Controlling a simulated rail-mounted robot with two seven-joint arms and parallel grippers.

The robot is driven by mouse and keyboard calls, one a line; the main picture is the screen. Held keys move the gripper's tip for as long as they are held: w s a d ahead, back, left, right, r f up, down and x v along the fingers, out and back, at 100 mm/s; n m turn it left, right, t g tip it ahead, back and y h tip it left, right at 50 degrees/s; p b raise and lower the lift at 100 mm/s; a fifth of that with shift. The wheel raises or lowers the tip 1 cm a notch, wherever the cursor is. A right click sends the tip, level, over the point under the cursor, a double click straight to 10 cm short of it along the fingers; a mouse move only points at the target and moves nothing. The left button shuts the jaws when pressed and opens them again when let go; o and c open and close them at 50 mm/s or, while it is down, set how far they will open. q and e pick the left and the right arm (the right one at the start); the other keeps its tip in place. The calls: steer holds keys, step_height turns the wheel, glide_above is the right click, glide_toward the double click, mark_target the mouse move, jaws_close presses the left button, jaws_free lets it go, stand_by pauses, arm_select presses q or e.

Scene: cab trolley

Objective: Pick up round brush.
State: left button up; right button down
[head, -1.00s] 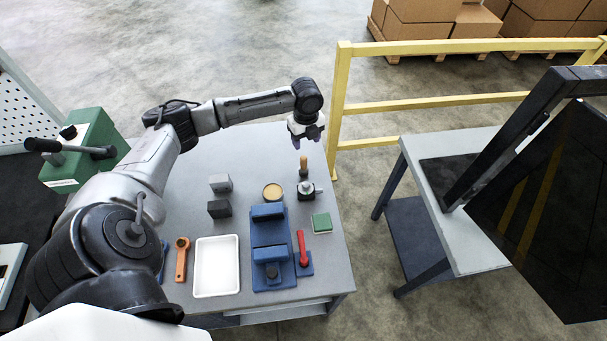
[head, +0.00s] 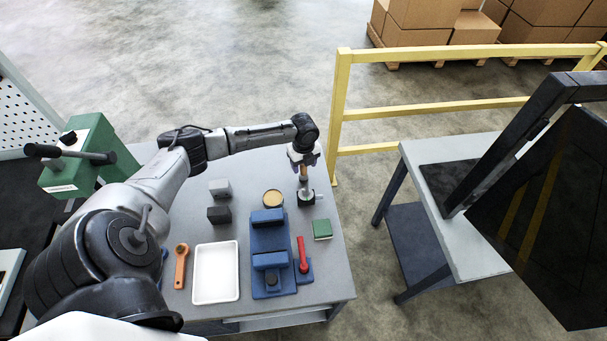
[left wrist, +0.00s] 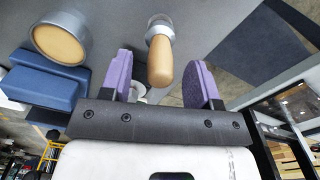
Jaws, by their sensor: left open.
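The round brush (head: 303,173) stands upright near the far right of the grey table, with its wooden handle on top. Its lower part sits at a small dark holder (head: 306,197) with a metal piece at its side. My left gripper (head: 304,162) points down over the brush, open and empty. In the left wrist view, the wooden handle (left wrist: 161,60) shows between the two purple fingers of the gripper (left wrist: 163,72), with a gap on each side. The bristles cannot be made out. My right gripper is not in view.
A round tin (head: 272,198) and a blue fixture (head: 268,240) stand left of the brush. A green block (head: 322,230) and a red-handled tool (head: 302,252) lie nearer. A white tray (head: 216,272) and grey blocks (head: 219,201) are further left. A yellow railing (head: 340,110) runs behind.

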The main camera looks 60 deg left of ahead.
arm_select(q)
steer(key=shift+f, duration=1.25)
steer(key=c, duration=1)
